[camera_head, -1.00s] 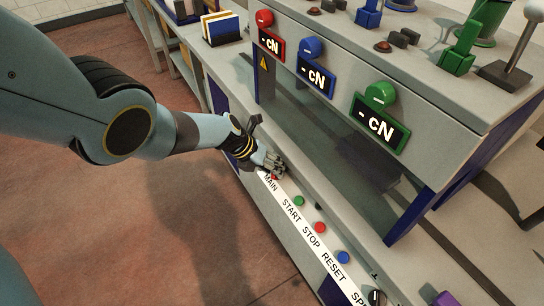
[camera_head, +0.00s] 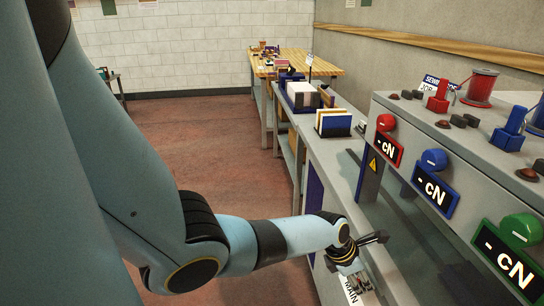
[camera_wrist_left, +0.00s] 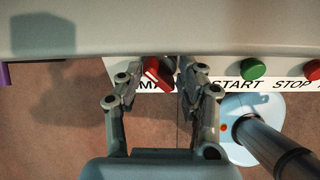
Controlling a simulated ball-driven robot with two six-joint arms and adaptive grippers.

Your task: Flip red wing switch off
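The red wing switch (camera_wrist_left: 158,72) is on the console's front edge above the word MAIN, seen in the left wrist view. Its wing is tilted. My left gripper (camera_wrist_left: 160,72) points at it from the front, with one finger on each side of the wing. The fingers stand apart, and whether either touches the wing is hard to tell. In the head view my left gripper (camera_head: 356,281) is low at the console edge by the MAIN label (camera_head: 352,290) and covers the switch. My right gripper is not in view.
A green button (camera_wrist_left: 253,68) and a red button (camera_wrist_left: 313,69) are right of the switch. Red (camera_head: 388,140), blue (camera_head: 436,178) and green (camera_head: 506,258) "- cN" displays face the ledge.

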